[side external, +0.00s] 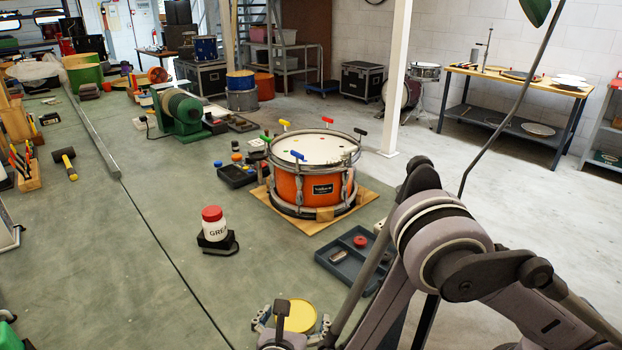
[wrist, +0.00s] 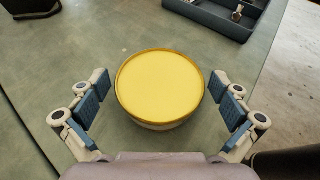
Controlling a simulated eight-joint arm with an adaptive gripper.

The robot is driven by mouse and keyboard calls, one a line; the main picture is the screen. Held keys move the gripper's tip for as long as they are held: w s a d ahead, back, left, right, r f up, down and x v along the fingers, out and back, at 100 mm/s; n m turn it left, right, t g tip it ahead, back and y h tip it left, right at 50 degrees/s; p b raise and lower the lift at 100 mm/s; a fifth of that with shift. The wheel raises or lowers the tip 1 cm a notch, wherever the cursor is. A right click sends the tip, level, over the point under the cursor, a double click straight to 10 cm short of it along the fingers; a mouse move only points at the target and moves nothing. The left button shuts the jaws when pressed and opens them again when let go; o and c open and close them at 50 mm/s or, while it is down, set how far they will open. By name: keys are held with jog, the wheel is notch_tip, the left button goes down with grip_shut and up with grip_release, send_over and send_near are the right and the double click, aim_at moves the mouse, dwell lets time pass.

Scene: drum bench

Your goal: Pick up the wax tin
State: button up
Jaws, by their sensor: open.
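The wax tin is a round tin with a yellow lid (wrist: 160,88), in the middle of the wrist view on the green bench top. In the side external view its yellow top (side external: 298,317) shows at the bottom, partly hidden by my gripper. My gripper (wrist: 162,98) is open, with one blue-padded finger on each side of the tin. A gap shows between each finger and the tin. I cannot tell how high the fingertips are above the bench.
A dark divided tray (side external: 343,277) with small parts lies beyond the tin. A grease jar (side external: 214,225) with a red lid stands on a black base to the left. An orange drum (side external: 310,187) sits on a wooden board farther back. Bare bench lies left of the tin.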

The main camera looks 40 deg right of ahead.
jog(key=c, duration=1.5)
jog(key=shift+r, duration=0.1)
